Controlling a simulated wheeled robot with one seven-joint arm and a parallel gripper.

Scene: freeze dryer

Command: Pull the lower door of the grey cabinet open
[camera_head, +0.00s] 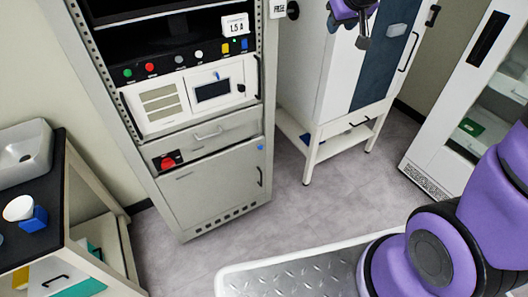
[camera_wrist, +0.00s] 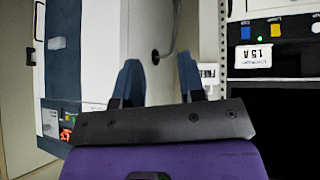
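The grey cabinet (camera_head: 222,122) stands left of centre in the head view. Its lower door (camera_head: 215,185) looks shut, with a dark vertical handle (camera_head: 260,176) at its right edge and a small blue mark near the top right. My gripper (camera_head: 362,40) shows at the top of the head view, up and to the right of the door and well apart from it. In the wrist view my gripper (camera_wrist: 160,82) has its two dark fingertips spread with nothing between them. The wrist view shows the cabinet's upper panel (camera_wrist: 250,87) at right, not the lower door.
A drawer with a light handle (camera_head: 207,133) and a red knob (camera_head: 168,162) sit above the door. A white and blue unit on legs (camera_head: 330,95) stands to the right. A dark-topped bench (camera_head: 48,220) is at left. The floor (camera_head: 300,215) before the door is clear.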

